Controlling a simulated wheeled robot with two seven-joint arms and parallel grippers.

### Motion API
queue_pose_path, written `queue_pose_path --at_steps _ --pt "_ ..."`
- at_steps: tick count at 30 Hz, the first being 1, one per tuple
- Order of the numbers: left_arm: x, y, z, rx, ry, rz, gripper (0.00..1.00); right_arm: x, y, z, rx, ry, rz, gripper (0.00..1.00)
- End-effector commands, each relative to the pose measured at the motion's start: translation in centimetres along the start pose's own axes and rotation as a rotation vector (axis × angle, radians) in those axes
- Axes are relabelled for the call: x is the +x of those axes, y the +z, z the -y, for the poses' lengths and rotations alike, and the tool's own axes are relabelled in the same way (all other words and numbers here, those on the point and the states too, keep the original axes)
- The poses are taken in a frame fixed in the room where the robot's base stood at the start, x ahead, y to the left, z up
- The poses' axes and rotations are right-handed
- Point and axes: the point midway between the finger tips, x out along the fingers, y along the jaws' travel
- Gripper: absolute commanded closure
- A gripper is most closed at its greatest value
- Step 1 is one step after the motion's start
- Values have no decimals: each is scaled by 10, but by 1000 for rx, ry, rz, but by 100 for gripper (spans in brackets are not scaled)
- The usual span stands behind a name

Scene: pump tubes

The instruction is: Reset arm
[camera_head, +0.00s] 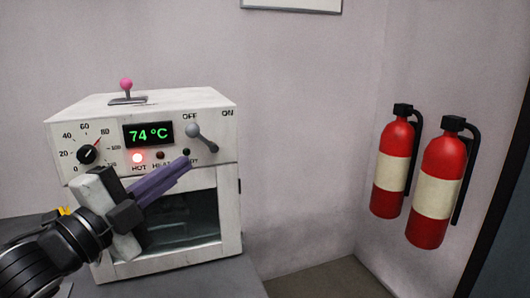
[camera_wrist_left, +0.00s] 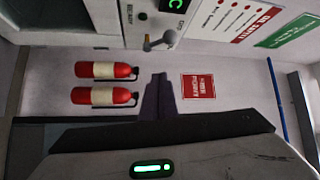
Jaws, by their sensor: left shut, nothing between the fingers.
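My left gripper (camera_head: 184,166) reaches in from the lower left in front of a white heating machine (camera_head: 232,200). Its purple fingers are shut together with nothing between them, pointing up and right near the panel's lower edge. They also show in the left wrist view (camera_wrist_left: 159,84). The machine's display (camera_head: 149,134) reads 74 °C and a red lamp (camera_head: 137,158) glows above HOT. A grey lever (camera_head: 202,138) sits under OFF and ON, its handle slanting down to the right. A black dial (camera_head: 87,155) is at left. My right gripper is not in view.
A pink-knobbed lever (camera_head: 126,86) stands on the machine's top. A dark window (camera_head: 195,218) is partly hidden by my left arm. Two red fire extinguishers (camera_head: 391,168) (camera_head: 437,188) hang on the right wall. Open space lies between machine and extinguishers.

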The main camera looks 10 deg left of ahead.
Motion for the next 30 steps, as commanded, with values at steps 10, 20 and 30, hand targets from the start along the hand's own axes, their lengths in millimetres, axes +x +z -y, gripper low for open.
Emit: queue_pose_path --at_steps 10,20,30 --pt "-90 42 -217 -627 382 503 100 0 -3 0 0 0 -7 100" --pt "-234 25 -342 -1022 627 1027 100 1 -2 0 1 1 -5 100" --pt "-331 -8 -388 -1201 742 1372 100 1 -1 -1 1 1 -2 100"
